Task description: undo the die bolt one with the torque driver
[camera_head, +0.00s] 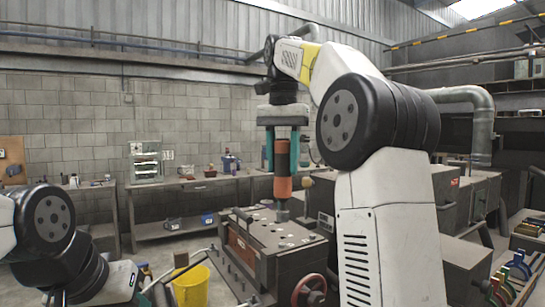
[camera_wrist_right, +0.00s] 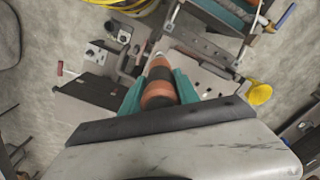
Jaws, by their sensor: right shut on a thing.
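My right gripper (camera_head: 282,165) points down with its teal fingers on either side of the torque driver (camera_head: 282,158), an orange and black cylinder, and is shut on it. The driver hangs upright, its grey tip (camera_head: 282,214) down at the top of the dark die block (camera_head: 262,236). Whether the tip touches a bolt I cannot tell. Several bolt heads or holes show on the block's top; which is die bolt one is not clear. In the right wrist view the driver (camera_wrist_right: 159,84) sits between the teal fingers over the holed plate (camera_wrist_right: 208,78).
A yellow bucket (camera_head: 191,288) stands left of the block, and a red handwheel (camera_head: 309,291) is at its front right. A workbench (camera_head: 185,183) with small items runs along the back wall. Coloured clamps (camera_head: 517,268) lie on a rack at far right.

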